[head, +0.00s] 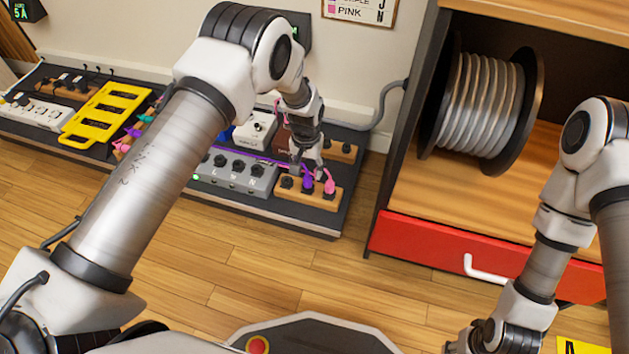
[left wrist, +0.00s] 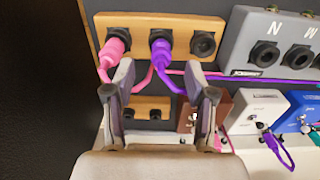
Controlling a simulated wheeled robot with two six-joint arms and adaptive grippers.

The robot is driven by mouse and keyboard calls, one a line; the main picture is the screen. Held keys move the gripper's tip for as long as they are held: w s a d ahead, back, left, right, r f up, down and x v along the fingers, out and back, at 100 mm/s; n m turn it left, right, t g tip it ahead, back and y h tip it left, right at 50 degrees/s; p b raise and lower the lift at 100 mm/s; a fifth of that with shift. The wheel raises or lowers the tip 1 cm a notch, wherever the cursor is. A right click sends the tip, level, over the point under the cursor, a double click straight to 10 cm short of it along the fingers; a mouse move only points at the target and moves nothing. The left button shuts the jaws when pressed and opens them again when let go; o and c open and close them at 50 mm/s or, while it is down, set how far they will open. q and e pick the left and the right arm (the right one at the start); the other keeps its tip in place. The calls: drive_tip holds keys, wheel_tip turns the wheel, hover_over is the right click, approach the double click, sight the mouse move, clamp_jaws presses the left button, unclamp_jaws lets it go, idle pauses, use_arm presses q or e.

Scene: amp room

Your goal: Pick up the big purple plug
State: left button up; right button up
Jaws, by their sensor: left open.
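The big purple plug (head: 308,183) stands in the middle socket of a wooden socket block (head: 294,202) on the dark board. In the left wrist view the purple plug (left wrist: 161,56) sits just beyond the fingertips, within the gap between them. My left gripper (head: 305,168) is open and empty, close above the block. In the left wrist view its two fingers (left wrist: 166,85) are spread apart. A pink plug (left wrist: 117,42) sits in the socket beside the purple one, near the left finger. My right gripper (head: 472,340) is partly cut off at the bottom edge; its fingers are unclear.
A grey socket box (head: 238,178) and a white pedal (head: 256,130) stand close by on the board. A cabinet with a red drawer (head: 430,248) and a cable reel (head: 482,107) stands to the right. The wooden floor (head: 225,265) in front is clear.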

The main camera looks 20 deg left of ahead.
sight(307, 176)
use_arm(q)
drive_tip(key=f+b, duration=0.1)
drive_tip(key=f, duration=0.1)
drive_tip(key=f+b, duration=0.1)
drive_tip(key=f, duration=0.1)
drive_tip(key=f+b, duration=0.1)
drive_tip(key=f, duration=0.1)
drive_tip(key=shift+w+f+b, duration=0.1)
drive_tip(key=shift+w+b, duration=0.2)
drive_tip(key=shift+b, duration=0.1)
drive_tip(key=shift+r, duration=0.2)
drive_tip(key=shift+c, duration=0.3)
drive_tip(key=shift+a, duration=0.1)
clamp_jaws()
